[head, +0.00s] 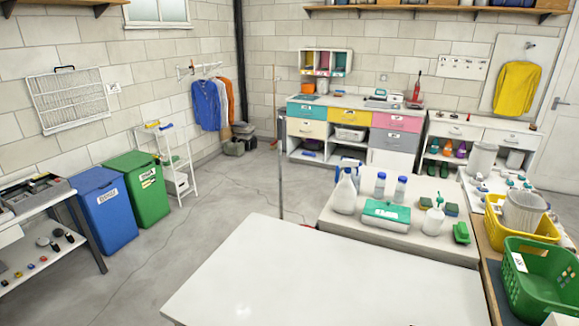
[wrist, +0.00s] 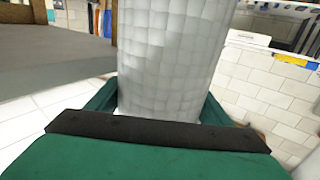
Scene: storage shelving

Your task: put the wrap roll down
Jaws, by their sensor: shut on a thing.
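The wrap roll (wrist: 168,55) is a pale, translucent cylinder with a quilted, bubble-like surface. It fills the middle of the wrist view and runs out of the top of the picture. My gripper (wrist: 160,103) has green jaws, one on each side of the roll, and is shut on it. The roll's lower end is hidden behind the dark bar and green body of my gripper. Neither my gripper nor the held roll can be made out in the head view.
A white tabletop (head: 330,275) in front is bare. Behind it, a grey top (head: 400,238) holds spray bottles, a green-labelled box (head: 386,213) and a green brush (head: 461,233). Yellow (head: 545,236) and green (head: 535,290) baskets stand at right. Blue and green bins stand at left beside open floor.

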